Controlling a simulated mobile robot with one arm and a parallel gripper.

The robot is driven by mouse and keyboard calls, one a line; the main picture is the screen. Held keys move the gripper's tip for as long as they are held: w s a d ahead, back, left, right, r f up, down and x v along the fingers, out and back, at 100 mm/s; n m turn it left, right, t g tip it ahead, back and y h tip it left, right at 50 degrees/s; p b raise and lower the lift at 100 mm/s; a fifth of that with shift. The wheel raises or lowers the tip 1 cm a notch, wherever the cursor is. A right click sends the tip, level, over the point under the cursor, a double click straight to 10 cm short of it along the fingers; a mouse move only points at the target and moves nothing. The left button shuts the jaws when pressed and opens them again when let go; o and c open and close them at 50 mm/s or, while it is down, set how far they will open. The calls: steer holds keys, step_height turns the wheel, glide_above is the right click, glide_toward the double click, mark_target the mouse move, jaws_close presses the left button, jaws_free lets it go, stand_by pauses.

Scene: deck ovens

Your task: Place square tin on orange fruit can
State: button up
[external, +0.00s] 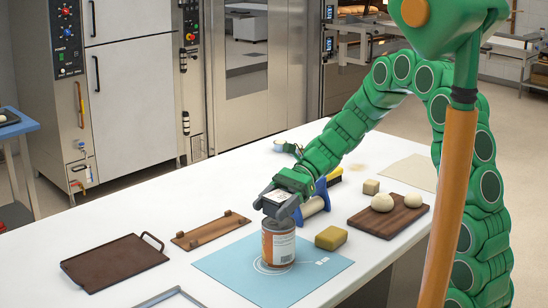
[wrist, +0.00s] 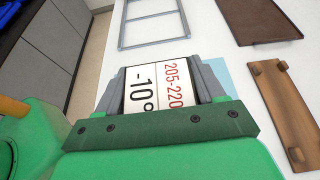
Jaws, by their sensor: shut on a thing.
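My gripper (external: 280,208) is shut on a flat white piece (wrist: 156,88) printed with "205-220" in red and "-10°" in black. Grey fingers grip it on both sides in the wrist view. In the external view the gripper is directly over the orange-labelled fruit can (external: 278,246), at its top rim. The can stands upright on a light blue mat (external: 222,266). I cannot tell whether the held piece touches the can. No thing is clearly a square tin. A thin grey rectangular metal frame (external: 172,296) lies at the table's front and shows in the wrist view (wrist: 124,30).
A mustard block (external: 331,238) sits right of the can. A brown tray (external: 112,262) and a wooden piece with pegs (external: 210,231) lie left. The table's left back is clear.

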steer(key=shift+f, duration=1)
steer(key=shift+f, duration=0.1)
steer(key=o, duration=1.2)
steer(key=shift+w+d+r, duration=0.15)
steer(key=shift+r, duration=0.05)
steer(key=v, duration=1.1)
steer(key=shift+w+d, duration=0.2)
steer(key=shift+d, duration=0.05)
steer(key=shift+d, duration=0.1)
